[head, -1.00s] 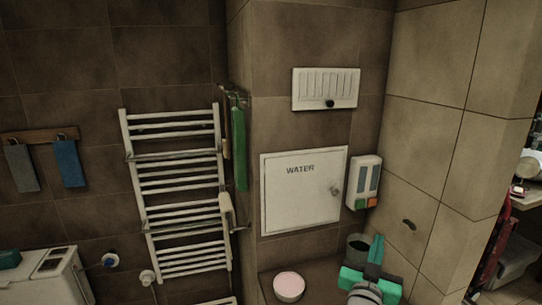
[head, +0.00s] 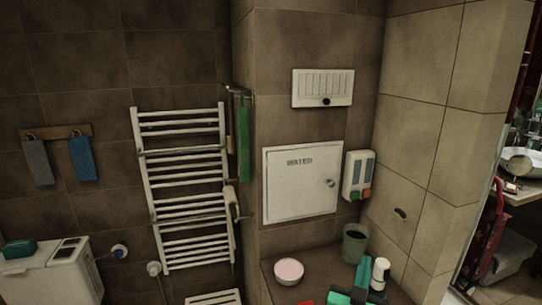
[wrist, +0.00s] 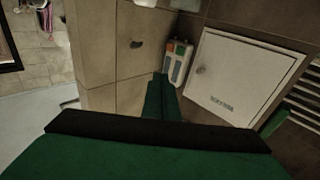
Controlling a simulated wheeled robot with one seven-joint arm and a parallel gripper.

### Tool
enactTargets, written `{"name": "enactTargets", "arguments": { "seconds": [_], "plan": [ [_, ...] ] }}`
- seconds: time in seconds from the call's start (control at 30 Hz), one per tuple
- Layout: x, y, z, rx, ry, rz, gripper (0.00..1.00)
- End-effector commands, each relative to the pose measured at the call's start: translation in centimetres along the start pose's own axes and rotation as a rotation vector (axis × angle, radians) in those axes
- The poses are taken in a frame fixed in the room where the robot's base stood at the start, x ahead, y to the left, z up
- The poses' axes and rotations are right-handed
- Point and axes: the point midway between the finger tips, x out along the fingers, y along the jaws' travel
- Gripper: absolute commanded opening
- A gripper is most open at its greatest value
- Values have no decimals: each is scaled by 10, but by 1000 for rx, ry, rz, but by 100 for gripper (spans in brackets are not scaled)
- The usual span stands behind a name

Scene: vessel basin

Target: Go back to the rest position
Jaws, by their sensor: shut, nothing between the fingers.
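My gripper (head: 366,262) shows at the bottom of the head view, in front of the ledge, with green fingers and a dark body. In the wrist view its green fingers (wrist: 160,97) lie together with nothing between them. They point toward the wall corner near the soap dispenser (wrist: 178,62) and the white WATER panel (wrist: 240,75). No object is held. The lower part of my arm is cut off by the frame.
A ledge (head: 325,262) carries a pink-topped round tub (head: 289,271), a grey-green cup (head: 354,243) and a white bottle-like item (head: 380,272) close to my gripper. A towel radiator (head: 183,190) stands left. A basin (head: 518,163) is far right.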

Motion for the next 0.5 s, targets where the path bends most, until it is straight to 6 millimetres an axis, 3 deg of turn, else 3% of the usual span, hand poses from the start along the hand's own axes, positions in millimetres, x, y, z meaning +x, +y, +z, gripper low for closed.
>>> {"name": "enactTargets", "arguments": {
  "seconds": [0.27, 0.5],
  "plan": [
    [-42, -18, 58, -29, -32, -53, 0],
    [-110, -39, 124, -58, -69, -131, 0]
  ]
}}
